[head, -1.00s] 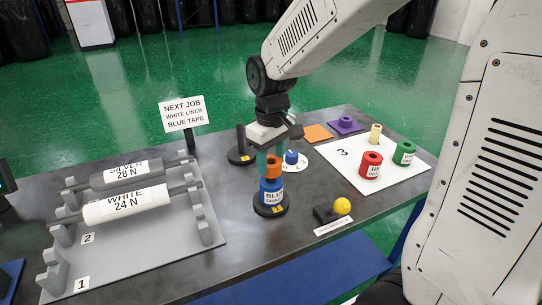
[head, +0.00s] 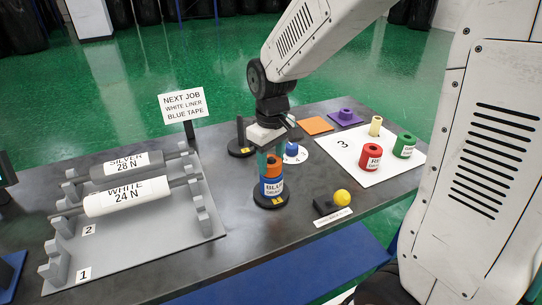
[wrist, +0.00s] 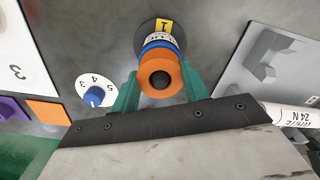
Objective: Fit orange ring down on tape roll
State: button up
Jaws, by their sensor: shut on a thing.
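My gripper (head: 268,155) is shut on the orange ring (head: 273,168), with a teal finger on each side of it. In the wrist view the ring (wrist: 160,68) sits between the fingers, with a dark post tip in its hole. The blue tape roll (head: 271,188), with a white label, stands upright on a round black base marked 1. The ring is directly above the roll, at or very near its top. I cannot tell whether it is fully seated. The roll (wrist: 158,44) is partly hidden behind the ring in the wrist view.
A white dial with a blue knob (head: 291,149) is close behind the roll. An empty black post (head: 240,138) stands behind left. A yellow ball (head: 342,197) on a black block is front right. The roller rack (head: 150,245) is left; red (head: 371,157) and green (head: 405,145) rolls stand right.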

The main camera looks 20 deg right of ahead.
aim_at(277, 178)
jog(key=o, duration=1.1)
jog(key=shift+f, duration=0.1)
notch_tip(277, 178, up, 8)
jog(key=shift+f, duration=0.1)
jog(key=shift+s, duration=0.2)
jog(key=s+d+r+m, duration=0.1)
jog(key=s, duration=0.6)
jog(key=s+d+r+m+t, duration=0.1)
jog(key=s+m, duration=0.1)
jog(key=s, duration=0.5)
jog(key=s+d+r+m, duration=0.1)
jog(key=s, duration=0.6)
jog(key=shift+s+r+m, duration=0.25)
jog(key=shift+s+m, duration=0.05)
